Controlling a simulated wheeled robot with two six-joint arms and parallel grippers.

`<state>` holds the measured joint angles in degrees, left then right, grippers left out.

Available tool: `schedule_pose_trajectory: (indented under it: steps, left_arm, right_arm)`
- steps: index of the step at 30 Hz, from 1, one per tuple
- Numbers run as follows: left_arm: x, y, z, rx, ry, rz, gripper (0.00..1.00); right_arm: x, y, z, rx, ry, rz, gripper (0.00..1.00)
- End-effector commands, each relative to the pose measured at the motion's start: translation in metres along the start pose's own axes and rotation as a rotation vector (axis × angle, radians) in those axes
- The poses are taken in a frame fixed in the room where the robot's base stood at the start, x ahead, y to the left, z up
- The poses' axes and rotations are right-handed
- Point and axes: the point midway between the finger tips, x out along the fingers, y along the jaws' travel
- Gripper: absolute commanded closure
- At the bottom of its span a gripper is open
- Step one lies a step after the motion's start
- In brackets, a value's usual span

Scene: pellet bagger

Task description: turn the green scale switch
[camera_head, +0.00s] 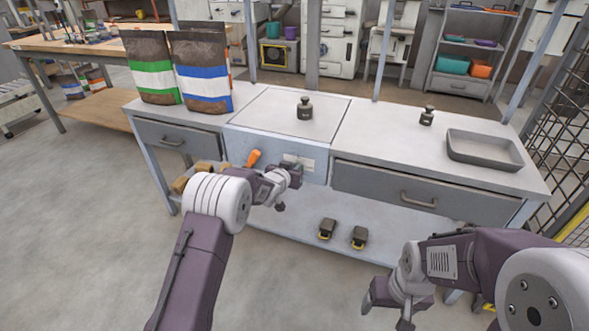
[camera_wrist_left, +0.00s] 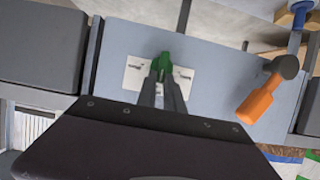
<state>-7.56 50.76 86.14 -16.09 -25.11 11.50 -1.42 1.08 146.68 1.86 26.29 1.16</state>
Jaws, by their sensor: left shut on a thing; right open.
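The green scale switch (camera_wrist_left: 164,61) sits on a white label plate (camera_wrist_left: 140,73) on the blue-grey front panel, in the left wrist view. My left gripper (camera_wrist_left: 163,82) is shut on it, with the two dark fingers on either side of the green knob. In the head view my left gripper (camera_head: 291,178) is at the front panel, just below the white plate (camera_head: 301,162), and hides the switch. My right gripper (camera_head: 386,311) is open and empty, low in front of the bench at the right.
An orange-handled lever (camera_head: 254,158) sticks out beside the switch; its handle shows close by in the left wrist view (camera_wrist_left: 258,103). A dark weight (camera_head: 305,108) stands on the scale plate. Two bags (camera_head: 203,88), another weight (camera_head: 427,116) and a grey tray (camera_head: 484,160) stand on the bench.

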Motion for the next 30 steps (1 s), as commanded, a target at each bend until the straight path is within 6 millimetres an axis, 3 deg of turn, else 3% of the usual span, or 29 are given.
schedule_pose_trajectory:
  steps: [12,30]
  left_arm:
    - [0.001,0.007,0.003,0.188,0.001,-0.078,1.0]
    - [0.0,0.015,0.002,0.501,-0.003,-0.206,1.0]
  right_arm:
    - [0.034,0.001,0.004,0.0,0.0,0.0,0.25]
    - [-0.017,0.0,-0.002,0.0,0.0,0.0,0.25]
